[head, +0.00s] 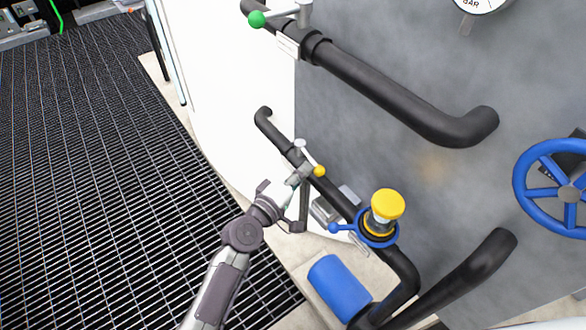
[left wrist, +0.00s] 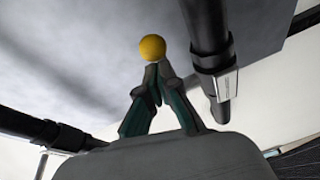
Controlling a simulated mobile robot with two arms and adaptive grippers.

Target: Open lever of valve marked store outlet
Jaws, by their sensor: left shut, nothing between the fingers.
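A lever with a yellow ball knob (head: 319,171) sits on a valve of the lower black pipe in the head view. My left gripper (head: 303,173) is at this lever, its fingertips close beside the knob. In the left wrist view the knob (left wrist: 152,48) shows just beyond the closed fingertips (left wrist: 156,70); I cannot tell whether they touch it. The fingers are shut with nothing between them. Other levers have a green knob (head: 257,19) on the upper pipe and a blue knob (head: 334,228) lower down. I cannot read any valve's label. My right gripper is not in view.
A yellow-capped fitting (head: 387,206) and a blue cylinder (head: 340,287) stand below the yellow-knobbed lever. A blue handwheel (head: 552,188) is at the right on the grey wall (head: 400,50). Black pipes (head: 400,91) cross the wall. Dark floor grating (head: 80,150) lies at left.

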